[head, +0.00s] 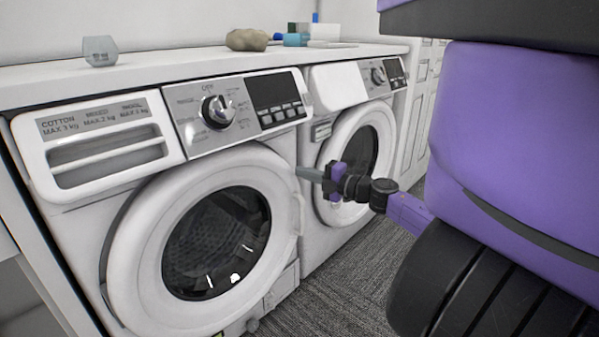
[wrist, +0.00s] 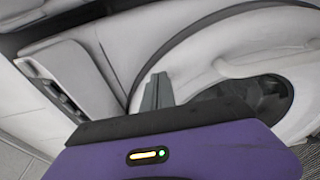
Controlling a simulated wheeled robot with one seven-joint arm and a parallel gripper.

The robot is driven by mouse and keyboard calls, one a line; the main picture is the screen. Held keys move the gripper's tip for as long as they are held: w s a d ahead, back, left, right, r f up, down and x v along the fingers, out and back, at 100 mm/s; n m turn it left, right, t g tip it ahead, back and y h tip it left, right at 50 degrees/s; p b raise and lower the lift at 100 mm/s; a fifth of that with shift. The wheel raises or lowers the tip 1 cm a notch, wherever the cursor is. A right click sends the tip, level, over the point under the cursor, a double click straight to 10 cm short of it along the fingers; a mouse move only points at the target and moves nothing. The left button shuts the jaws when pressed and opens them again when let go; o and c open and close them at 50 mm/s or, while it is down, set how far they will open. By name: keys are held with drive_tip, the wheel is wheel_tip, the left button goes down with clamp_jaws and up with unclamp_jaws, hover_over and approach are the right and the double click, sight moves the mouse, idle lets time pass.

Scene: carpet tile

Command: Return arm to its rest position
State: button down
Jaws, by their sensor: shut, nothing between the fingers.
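My gripper (head: 312,174) is in front of the two washing machines in the head view, at about door height. Its fingers are together with nothing between them, and they point left. In the wrist view the gripper fingers (wrist: 157,92) stand up close together over the front of a white machine. My arm reaches in from the right side of the head view, purple and black. Whether the fingertips touch a machine cannot be told.
The near washing machine (head: 130,190) and the far one (head: 336,88) have closed round doors. A white counter (head: 190,66) above holds a glass (head: 100,50), a brownish lump (head: 247,40) and small blue and white items. Grey carpet (head: 335,290) lies open below.

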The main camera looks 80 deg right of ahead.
drive_tip(key=p+v, duration=0.1)
drive_tip(key=v, duration=0.5)
drive_tip(key=shift+s+a+f, duration=0.2)
drive_tip(key=shift+s+f, duration=0.1)
drive_tip(key=shift+f, duration=0.05)
